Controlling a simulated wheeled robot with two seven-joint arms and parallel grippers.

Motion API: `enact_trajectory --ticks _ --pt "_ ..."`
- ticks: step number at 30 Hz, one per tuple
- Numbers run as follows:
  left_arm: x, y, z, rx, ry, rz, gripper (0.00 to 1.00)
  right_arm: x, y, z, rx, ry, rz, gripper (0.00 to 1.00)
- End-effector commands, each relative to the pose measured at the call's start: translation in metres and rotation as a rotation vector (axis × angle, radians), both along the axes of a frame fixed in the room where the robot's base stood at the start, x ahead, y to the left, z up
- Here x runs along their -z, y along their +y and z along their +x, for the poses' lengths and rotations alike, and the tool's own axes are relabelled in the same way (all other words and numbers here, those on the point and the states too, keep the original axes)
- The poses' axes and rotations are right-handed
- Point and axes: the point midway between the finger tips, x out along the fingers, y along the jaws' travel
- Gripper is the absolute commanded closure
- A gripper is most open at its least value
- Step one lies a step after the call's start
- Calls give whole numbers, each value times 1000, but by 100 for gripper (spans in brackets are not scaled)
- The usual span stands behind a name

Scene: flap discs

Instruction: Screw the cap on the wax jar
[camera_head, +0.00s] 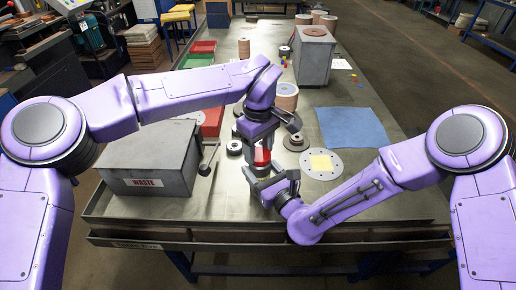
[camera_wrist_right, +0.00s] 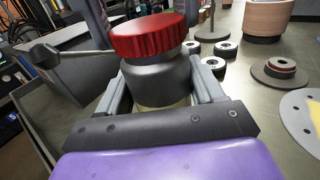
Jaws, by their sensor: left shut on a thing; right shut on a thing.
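The wax jar (camera_wrist_right: 158,78) is dark grey with a paler lower part and stands upright between the fingers of my right gripper (camera_wrist_right: 160,92). That gripper is shut on the jar, near the table's front, and also shows in the head view (camera_head: 272,183). The ribbed red cap (camera_wrist_right: 148,36) is at the jar's mouth, looking slightly tilted in the right wrist view; I cannot tell how far it is threaded. In the head view the cap (camera_head: 262,157) is under my left gripper (camera_head: 262,150), which reaches down from above and is shut on it.
A grey box marked WASTE (camera_head: 150,158) stands left of the grippers. A grey disc with a yellow square (camera_head: 310,174) lies to the right, below a blue mat (camera_head: 350,127). Small black discs (camera_head: 234,147) lie close behind. A tall grey box (camera_head: 314,58) stands farther back.

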Motion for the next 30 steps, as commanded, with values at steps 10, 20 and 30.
enact_trajectory --ticks 10,20,30 --pt "0 -4 2 906 -3 -1 70 0 0 0 -1 1 -1 100" --pt "0 -5 2 1033 -3 -1 70 1 0 -1 -1 2 -1 100" --pt "0 -5 1 1030 -1 -1 17 1 0 -1 -1 2 -1 100"
